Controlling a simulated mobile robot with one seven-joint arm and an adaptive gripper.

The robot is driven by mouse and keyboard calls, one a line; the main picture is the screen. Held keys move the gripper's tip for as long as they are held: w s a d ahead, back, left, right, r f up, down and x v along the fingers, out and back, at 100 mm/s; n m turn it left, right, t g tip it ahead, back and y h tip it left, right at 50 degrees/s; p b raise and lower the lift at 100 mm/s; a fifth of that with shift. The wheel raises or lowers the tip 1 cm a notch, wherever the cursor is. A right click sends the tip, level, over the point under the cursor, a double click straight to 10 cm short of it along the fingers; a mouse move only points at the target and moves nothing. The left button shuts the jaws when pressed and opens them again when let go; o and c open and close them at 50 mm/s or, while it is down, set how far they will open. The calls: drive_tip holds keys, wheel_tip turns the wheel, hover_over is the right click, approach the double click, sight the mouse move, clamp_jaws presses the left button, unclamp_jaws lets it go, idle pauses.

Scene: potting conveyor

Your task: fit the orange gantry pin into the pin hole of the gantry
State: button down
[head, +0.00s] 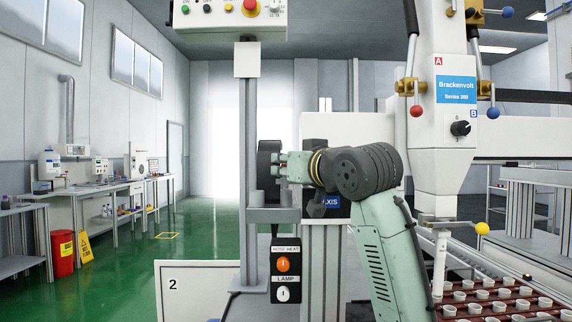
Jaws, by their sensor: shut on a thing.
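My gripper (283,166) is in the middle of the head view, pointing left from my raised arm. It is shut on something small. The white gantry head (446,130), labelled Brackenvolt, hangs at the right, with red, blue and yellow ball knobs. I cannot make out the pin hole.
A grey post (247,110) carries a control box (228,20) above and a switch panel (286,268) below. A tray of small white pots (508,292) lies at the lower right. Workbenches (115,187) line the left wall.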

drive_tip(key=shift+f, duration=0.5)
drive_tip(key=shift+r, duration=0.15)
drive_tip(key=shift+r+p, duration=0.4)
drive_tip(key=shift+p, duration=0.5)
idle(1.4)
drive_tip(key=shift+f+b, duration=0.35)
drive_tip(key=shift+f, duration=0.2)
drive_tip(key=c, duration=1.5)
unclamp_jaws()
drive_tip(key=shift+o, duration=0.2)
drive_tip(key=v, duration=1.2)
